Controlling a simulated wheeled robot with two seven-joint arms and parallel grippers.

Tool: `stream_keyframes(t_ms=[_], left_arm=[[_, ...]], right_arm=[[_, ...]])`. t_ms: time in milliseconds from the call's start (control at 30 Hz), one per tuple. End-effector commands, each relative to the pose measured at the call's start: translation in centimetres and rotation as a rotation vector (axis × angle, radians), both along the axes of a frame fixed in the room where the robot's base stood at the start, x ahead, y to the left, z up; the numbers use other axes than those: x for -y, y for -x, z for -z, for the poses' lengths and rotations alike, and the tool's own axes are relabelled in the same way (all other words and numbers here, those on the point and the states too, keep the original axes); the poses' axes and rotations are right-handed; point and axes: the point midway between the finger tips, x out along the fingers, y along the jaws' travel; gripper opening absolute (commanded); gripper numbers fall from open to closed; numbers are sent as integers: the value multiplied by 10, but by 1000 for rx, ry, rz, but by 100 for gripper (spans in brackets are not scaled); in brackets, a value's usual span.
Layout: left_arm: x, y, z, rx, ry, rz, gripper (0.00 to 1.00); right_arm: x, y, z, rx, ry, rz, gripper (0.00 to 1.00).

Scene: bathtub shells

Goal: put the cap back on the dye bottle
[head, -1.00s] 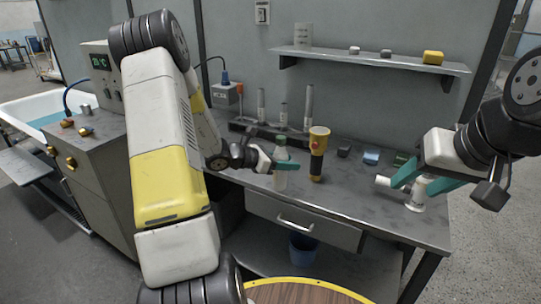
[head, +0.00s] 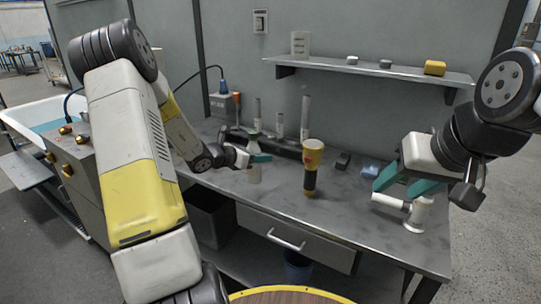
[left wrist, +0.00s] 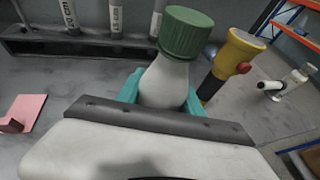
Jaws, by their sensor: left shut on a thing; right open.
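A white bottle (left wrist: 165,82) with a ribbed green cap (left wrist: 188,34) stands upright between the teal fingers of my left gripper (left wrist: 160,92). The cap sits on top of its neck; I cannot tell how tightly. In the head view the bottle (head: 254,174) is over the bench, left of the yellow torch, with my left gripper (head: 256,160) shut on its middle. I cannot tell whether its base touches the bench. My right gripper (head: 405,184) is open and empty, just above a white fitting (head: 417,216) with a sideways arm.
The yellow and black torch (head: 312,165) stands upright on the grey bench (head: 350,213). Dark and blue blocks (head: 370,170) lie behind it. A rack with upright tubes (head: 280,125) stands at the back. A shelf (head: 375,71) is above. The bench in front of the torch is clear.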

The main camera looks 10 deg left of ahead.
Motion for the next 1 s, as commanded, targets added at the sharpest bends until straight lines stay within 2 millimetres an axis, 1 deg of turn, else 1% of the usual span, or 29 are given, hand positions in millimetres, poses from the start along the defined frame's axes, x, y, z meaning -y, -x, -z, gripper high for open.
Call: stream_keyframes(t_ms=[33, 200, 300, 400, 533, 833, 933, 1000], left_arm=[[-1, -15, 1, 4, 1, 3, 0], [-8, -60, 5, 4, 0, 2, 0], [-10, -81, 7, 4, 0, 3, 0], [-13, -95, 9, 3, 0, 2, 0], [-14, -102, 9, 2, 1, 2, 0], [-14, -103, 9, 2, 1, 1, 0], [-15, -110, 10, 3, -1, 3, 0], [-15, -110, 22, -3, 3, 2, 0]], right_arm=[[0, 0, 0, 0, 0, 0, 52], [0, 0, 0, 0, 0, 0, 52], [0, 0, 0, 0, 0, 0, 52], [0, 0, 0, 0, 0, 0, 52], [0, 0, 0, 0, 0, 0, 52], [0, 0, 0, 0, 0, 0, 52], [0, 0, 0, 0, 0, 0, 52], [0, 0, 0, 0, 0, 0, 52]])
